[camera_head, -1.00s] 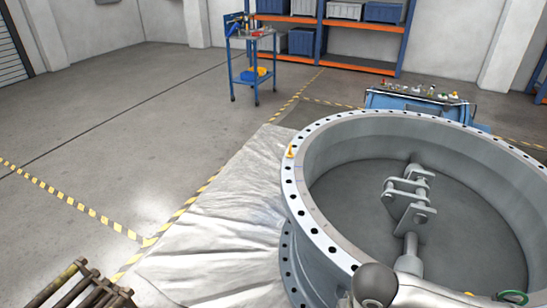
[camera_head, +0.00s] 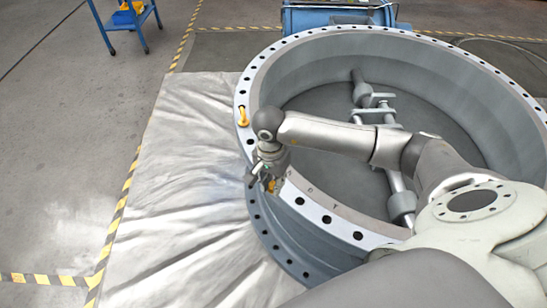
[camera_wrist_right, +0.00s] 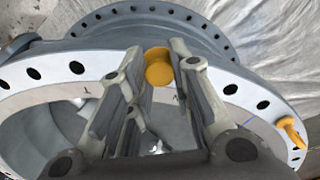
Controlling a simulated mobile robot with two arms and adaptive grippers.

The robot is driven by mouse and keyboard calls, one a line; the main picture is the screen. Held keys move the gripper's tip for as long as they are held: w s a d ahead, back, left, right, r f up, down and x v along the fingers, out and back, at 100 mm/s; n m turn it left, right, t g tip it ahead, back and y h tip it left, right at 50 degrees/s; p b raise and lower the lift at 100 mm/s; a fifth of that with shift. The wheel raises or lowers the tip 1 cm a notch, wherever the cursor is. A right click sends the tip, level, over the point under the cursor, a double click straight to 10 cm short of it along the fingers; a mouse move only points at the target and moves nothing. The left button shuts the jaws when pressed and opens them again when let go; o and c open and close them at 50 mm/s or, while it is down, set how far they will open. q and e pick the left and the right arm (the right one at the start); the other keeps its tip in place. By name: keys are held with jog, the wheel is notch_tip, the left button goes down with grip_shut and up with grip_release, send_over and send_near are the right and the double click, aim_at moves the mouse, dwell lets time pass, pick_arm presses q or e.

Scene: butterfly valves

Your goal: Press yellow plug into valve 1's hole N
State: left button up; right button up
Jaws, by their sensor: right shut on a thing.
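The large grey valve ring, valve 1 (camera_head: 300,32), has a pale flange with dark holes around its rim. My right gripper (camera_head: 268,183) is over the near-left flange, shut on a yellow plug (camera_head: 272,186). In the right wrist view the yellow plug (camera_wrist_right: 159,68) shows its round end between the two fingertips (camera_wrist_right: 160,62), over the flange. A small mark like an N is on the flange just beside it. The hole under the plug is hidden, so I cannot tell whether the plug is in it. My left gripper is not in view.
Another yellow plug (camera_head: 242,116) stands on the flange farther back; it also shows in the right wrist view (camera_wrist_right: 290,132). The disc linkage (camera_head: 368,105) is inside the ring. A blue cart (camera_head: 128,18) is at the back left. Silvery sheeting (camera_head: 185,190) surrounds the left side.

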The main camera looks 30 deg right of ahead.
pick_arm(q)
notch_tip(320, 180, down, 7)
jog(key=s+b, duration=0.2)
jog(key=b, duration=0.4)
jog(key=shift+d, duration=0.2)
pick_arm(e)
jog(key=w+d+f+m, duration=0.6)
jog(key=f+m, duration=0.1)
jog(key=m, duration=0.2)
jog(key=shift+w+d+f, duration=0.15)
jog(key=shift+w, duration=0.15)
pick_arm(q)
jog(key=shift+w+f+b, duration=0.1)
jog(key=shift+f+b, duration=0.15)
jog(key=shift+b, duration=0.05)
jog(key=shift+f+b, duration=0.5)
pick_arm(e)
jog(key=shift+f, duration=0.6)
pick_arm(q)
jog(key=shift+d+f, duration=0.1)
pick_arm(e)
jog(key=shift+f, duration=0.1)
